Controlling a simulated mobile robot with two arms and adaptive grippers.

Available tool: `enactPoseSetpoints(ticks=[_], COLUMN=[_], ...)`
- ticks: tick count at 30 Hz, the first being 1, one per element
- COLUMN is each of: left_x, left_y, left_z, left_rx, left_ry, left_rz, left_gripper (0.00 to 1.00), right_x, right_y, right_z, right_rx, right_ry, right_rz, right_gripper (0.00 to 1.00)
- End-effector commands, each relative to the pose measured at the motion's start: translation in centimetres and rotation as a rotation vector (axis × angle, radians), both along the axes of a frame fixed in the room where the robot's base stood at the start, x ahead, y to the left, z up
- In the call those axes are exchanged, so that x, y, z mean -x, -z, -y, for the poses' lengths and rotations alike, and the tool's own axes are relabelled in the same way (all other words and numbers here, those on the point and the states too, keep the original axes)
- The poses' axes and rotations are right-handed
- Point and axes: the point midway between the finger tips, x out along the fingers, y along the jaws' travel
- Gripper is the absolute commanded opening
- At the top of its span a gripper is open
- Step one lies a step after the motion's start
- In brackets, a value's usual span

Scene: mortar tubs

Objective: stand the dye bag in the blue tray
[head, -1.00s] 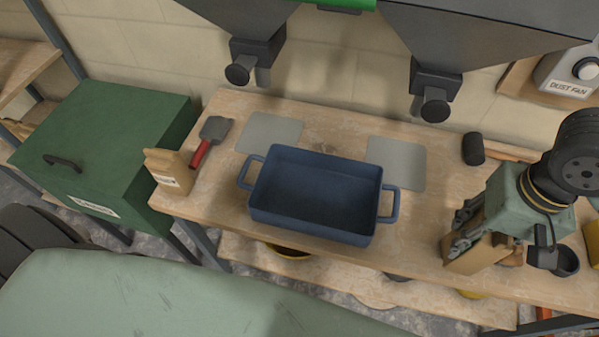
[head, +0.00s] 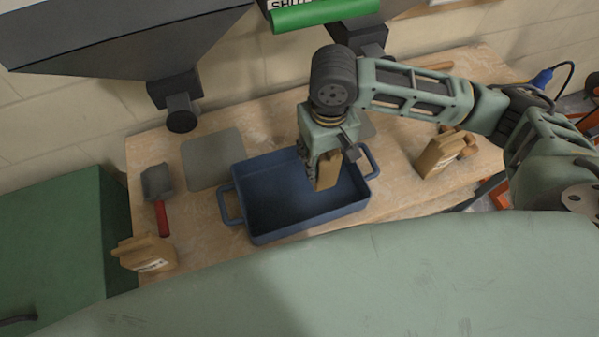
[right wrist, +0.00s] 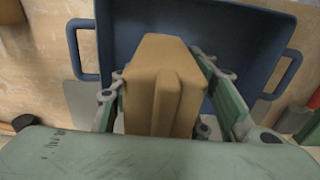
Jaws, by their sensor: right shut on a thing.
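The blue tray (head: 262,237) lies on the wooden bench and has a handle at each end. My right gripper (head: 322,165) is over the right part of the tray, pointing down and shut on a tan paper bag (head: 328,174). The bag is upright; I cannot tell whether its base touches the tray floor. In the right wrist view the bag (right wrist: 162,85) sits between the fingers, with the tray (right wrist: 120,30) behind it. No label shows on the held bag, so I cannot read whether it is the dye bag. My left gripper is not in view.
Another tan bag (head: 437,155) stands on the bench to the right, beside small brown lumps. Dark hoppers (head: 180,105) hang above the bench's back. A green box (head: 55,240) is at left.

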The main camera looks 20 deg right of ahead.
Motion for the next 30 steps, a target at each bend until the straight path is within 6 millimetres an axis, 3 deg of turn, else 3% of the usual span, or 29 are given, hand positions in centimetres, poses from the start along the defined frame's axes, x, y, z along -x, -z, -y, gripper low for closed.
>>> enactPoseSetpoints(ticks=[3, 9, 14, 21, 30], left_x=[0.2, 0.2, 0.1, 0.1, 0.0], left_y=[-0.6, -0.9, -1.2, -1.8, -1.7], left_z=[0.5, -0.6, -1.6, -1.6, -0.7], left_rx=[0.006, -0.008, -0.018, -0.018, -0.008], left_ry=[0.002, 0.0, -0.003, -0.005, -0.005], left_rz=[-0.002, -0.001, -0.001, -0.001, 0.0], left_gripper=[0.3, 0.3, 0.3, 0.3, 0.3], right_x=[-0.3, -0.6, -0.6, -0.6, -0.6], right_y=[1.0, 2.5, 3.5, 6.4, 6.8], right_z=[-2.6, -4.7, -4.9, -4.9, -4.9], right_rx=[-0.005, -0.003, -0.001, -0.001, -0.003], right_ry=[-0.004, -0.001, 0.0, -0.001, -0.001], right_rz=[0.001, 0.003, 0.0, 0.002, 0.003], right_gripper=[0.0, 0.0, 0.0, 0.0, 0.0])
